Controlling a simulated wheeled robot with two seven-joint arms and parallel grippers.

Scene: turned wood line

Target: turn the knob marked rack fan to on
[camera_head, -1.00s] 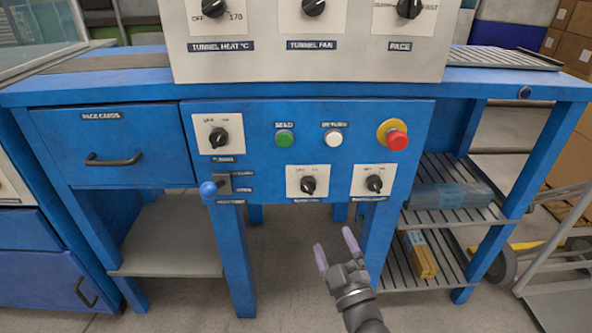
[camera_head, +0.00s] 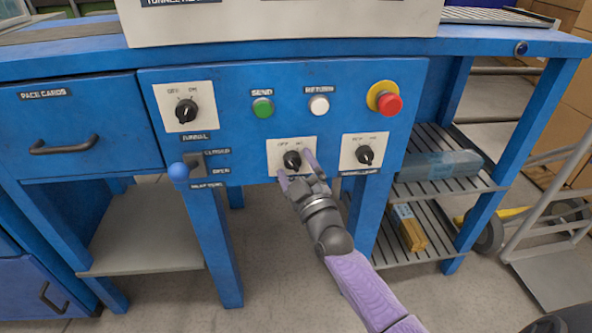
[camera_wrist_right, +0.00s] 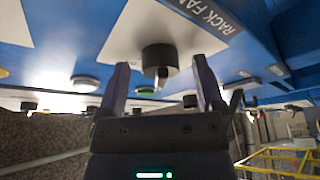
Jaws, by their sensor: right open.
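The rack fan knob (camera_head: 291,160) is black, on a white plate in the lower middle of the blue panel. OFF is printed at its upper left and ON at its upper right; which one it points at is not clear. My right gripper (camera_head: 297,169) is open in front of the knob, and its hand hides the label below. In the right wrist view the knob (camera_wrist_right: 160,58) sits between the two purple fingers, beside the RACK FAN label (camera_wrist_right: 210,16). I cannot tell whether the fingers touch it. My left gripper is out of view.
A similar knob (camera_head: 365,155) is close by on the right. Above are the green button (camera_head: 263,107), the white button (camera_head: 319,105) and the red stop button (camera_head: 389,104). A blue-balled lever (camera_head: 179,173) sticks out at the left.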

